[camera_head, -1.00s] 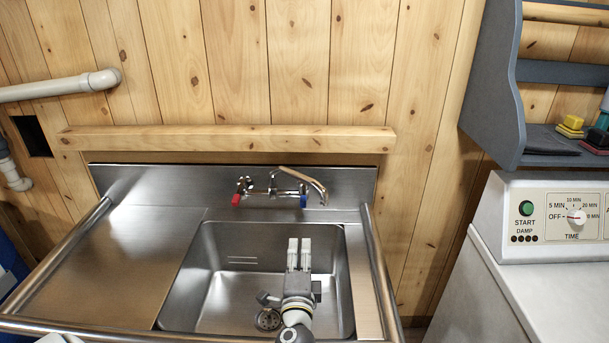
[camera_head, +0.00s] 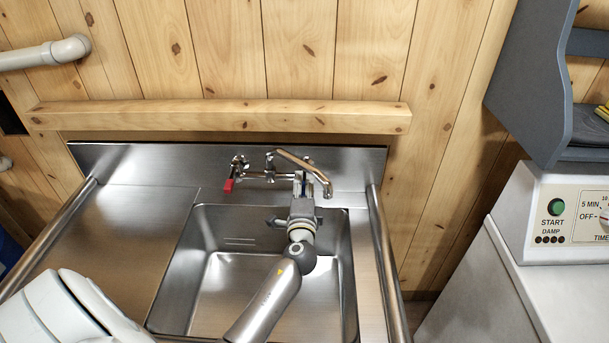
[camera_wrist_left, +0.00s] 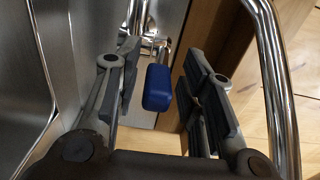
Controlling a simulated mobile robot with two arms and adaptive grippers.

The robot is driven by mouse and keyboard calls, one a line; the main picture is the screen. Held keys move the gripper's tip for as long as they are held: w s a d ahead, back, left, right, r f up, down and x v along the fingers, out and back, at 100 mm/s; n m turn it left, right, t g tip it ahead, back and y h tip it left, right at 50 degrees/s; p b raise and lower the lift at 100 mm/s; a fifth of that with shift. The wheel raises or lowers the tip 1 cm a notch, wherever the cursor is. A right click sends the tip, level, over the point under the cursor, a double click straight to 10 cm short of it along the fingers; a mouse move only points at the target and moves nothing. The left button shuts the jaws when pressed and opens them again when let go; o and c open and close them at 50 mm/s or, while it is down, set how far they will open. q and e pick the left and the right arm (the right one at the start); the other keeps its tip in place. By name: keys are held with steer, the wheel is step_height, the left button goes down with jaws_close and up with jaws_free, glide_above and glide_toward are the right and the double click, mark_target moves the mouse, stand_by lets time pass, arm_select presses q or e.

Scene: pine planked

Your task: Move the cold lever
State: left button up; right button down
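The cold lever is the blue-tipped handle (camera_wrist_left: 158,88) of the wall faucet (camera_head: 285,168). In the left wrist view it lies between the two spread finger pads of my left gripper (camera_wrist_left: 160,62), with gaps on both sides. In the head view my left gripper (camera_head: 303,185) reaches up to the faucet's right side and mostly hides the blue handle. The red lever (camera_head: 229,185) hangs at the faucet's left end, clear of the gripper. My right gripper is not in view.
The metal sink basin (camera_head: 215,290) lies below my arm. The curved spout (camera_head: 307,168) passes close above the gripper. A rail (camera_head: 389,265) runs down the sink's right side, and a white machine (camera_head: 500,235) stands further right. The drainboard (camera_head: 120,235) is clear at its back.

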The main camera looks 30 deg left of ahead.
mark_target(304, 182)
arm_select(q)
steer(key=shift+x, duration=1.6)
steer(key=shift+r, duration=0.1)
jaws_close()
